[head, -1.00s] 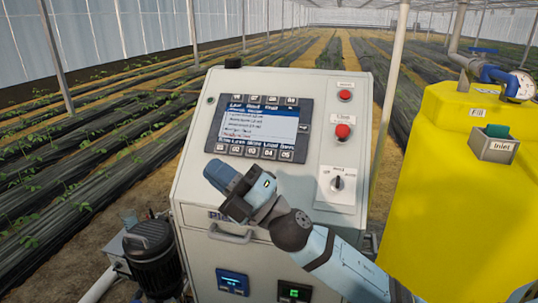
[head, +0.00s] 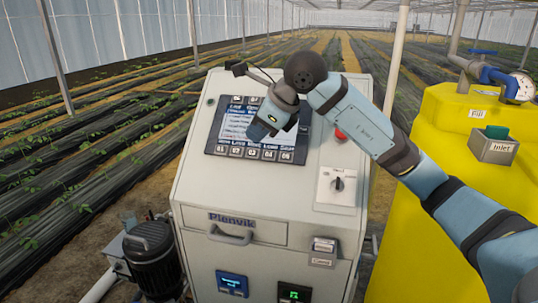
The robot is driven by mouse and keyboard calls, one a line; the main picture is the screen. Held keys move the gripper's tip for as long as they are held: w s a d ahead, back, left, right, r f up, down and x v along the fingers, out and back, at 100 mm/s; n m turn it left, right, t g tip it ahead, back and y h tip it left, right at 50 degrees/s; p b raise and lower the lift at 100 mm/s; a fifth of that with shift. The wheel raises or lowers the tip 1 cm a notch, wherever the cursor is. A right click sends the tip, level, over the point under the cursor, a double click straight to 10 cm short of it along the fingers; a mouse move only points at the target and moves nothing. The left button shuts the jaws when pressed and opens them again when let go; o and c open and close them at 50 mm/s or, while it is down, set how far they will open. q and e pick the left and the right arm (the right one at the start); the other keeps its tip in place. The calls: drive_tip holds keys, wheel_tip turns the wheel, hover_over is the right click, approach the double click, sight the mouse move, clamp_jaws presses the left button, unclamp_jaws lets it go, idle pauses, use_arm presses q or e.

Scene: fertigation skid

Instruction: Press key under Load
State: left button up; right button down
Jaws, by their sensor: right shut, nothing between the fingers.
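The control panel's screen (head: 236,124) is set in the upper face of a light grey cabinet. Below it is a row of dark numbered keys with small labels above them. The key under Load (head: 269,155), marked 04, is in plain view. My right gripper (head: 257,132) is shut and empty. It points down in front of the screen's lower right part, just above the label row and slightly left of the Load key. It hides part of the screen and some upper keys. I cannot tell whether it touches the panel. My left gripper is not in view.
A red button (head: 341,135) is partly hidden by my right arm, and a rotary switch (head: 337,184) sits below it. A drawer handle (head: 231,236) juts from the cabinet. A yellow tank (head: 440,125) stands right, a dark motor (head: 149,250) left.

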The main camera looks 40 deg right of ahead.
sight(269, 154)
drive_tip(key=shift+d+r, duration=0.1)
drive_tip(key=shift+d, duration=0.15)
drive_tip(key=shift+w+d+f+b, duration=0.65)
drive_tip(key=shift+d+f+b, duration=0.1)
drive_tip(key=shift+f, duration=0.35)
drive_tip(key=shift+w+d+f+b, duration=0.65)
drive_tip(key=shift+d+f, duration=0.1)
drive_tip(key=shift+f, duration=0.35)
drive_tip(key=shift+w+d+f+b, duration=0.65)
drive_tip(key=shift+d+f+b, duration=0.1)
drive_tip(key=shift+f, duration=0.35)
drive_tip(key=shift+f, duration=0.1)
drive_tip(key=shift+w+d+f, duration=0.2)
